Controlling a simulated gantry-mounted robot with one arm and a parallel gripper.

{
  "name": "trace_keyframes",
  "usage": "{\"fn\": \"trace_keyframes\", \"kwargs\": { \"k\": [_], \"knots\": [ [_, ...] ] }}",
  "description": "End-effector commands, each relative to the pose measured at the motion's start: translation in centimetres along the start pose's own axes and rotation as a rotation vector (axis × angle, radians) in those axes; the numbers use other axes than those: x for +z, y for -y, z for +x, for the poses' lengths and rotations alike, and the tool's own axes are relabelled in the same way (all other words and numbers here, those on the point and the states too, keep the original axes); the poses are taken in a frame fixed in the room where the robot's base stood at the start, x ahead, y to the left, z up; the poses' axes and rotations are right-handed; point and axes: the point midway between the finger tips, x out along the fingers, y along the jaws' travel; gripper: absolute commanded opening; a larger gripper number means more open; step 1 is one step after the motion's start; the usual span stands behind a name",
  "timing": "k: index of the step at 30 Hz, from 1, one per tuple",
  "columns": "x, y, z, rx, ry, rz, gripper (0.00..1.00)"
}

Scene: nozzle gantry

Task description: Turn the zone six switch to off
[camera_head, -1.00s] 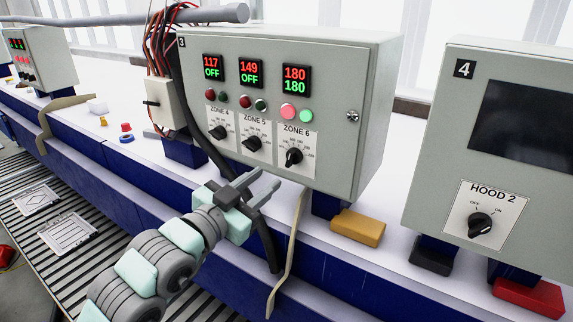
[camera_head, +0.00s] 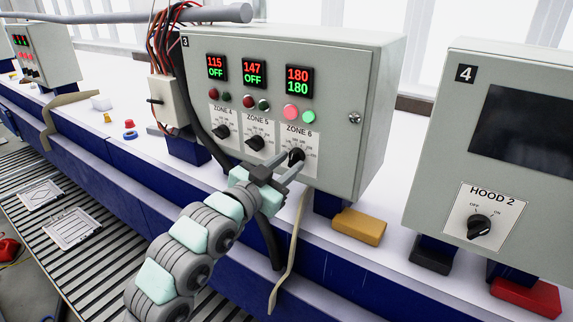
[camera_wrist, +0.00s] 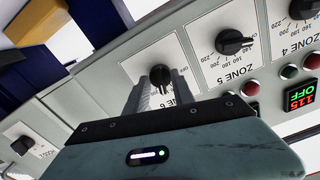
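The zone six switch is a black round knob (camera_head: 296,155) on a white ZONE 6 label, low on the front of grey control box 3 (camera_head: 345,75). The display above it (camera_head: 298,80) reads 180 in red and 180 in green. My gripper (camera_head: 294,164) is in front of this knob with its fingers apart. In the wrist view the knob (camera_wrist: 160,74) shows between the two fingertips (camera_wrist: 160,82). I cannot tell whether they touch it. The knob's pointer is partly hidden by the fingers in the head view.
The zone 5 knob (camera_head: 255,143) and zone 4 knob (camera_head: 222,132) are close on the left; their displays read OFF. Box 4 with the HOOD 2 knob (camera_head: 479,226) stands right. A dark cable (camera_head: 200,125) runs down beside box 3. A yellow block (camera_head: 358,227) lies below.

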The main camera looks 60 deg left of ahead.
Motion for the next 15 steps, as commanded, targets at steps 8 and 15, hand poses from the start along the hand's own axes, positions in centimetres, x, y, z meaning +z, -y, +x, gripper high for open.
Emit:
{"fn": "trace_keyframes", "kwargs": {
  "k": [8,15],
  "knots": [
    [0.02,0.02,-0.02,0.000,0.000,0.000,0.06],
    [0.02,0.02,-0.02,0.000,0.000,-0.001,0.00]
  ]
}}
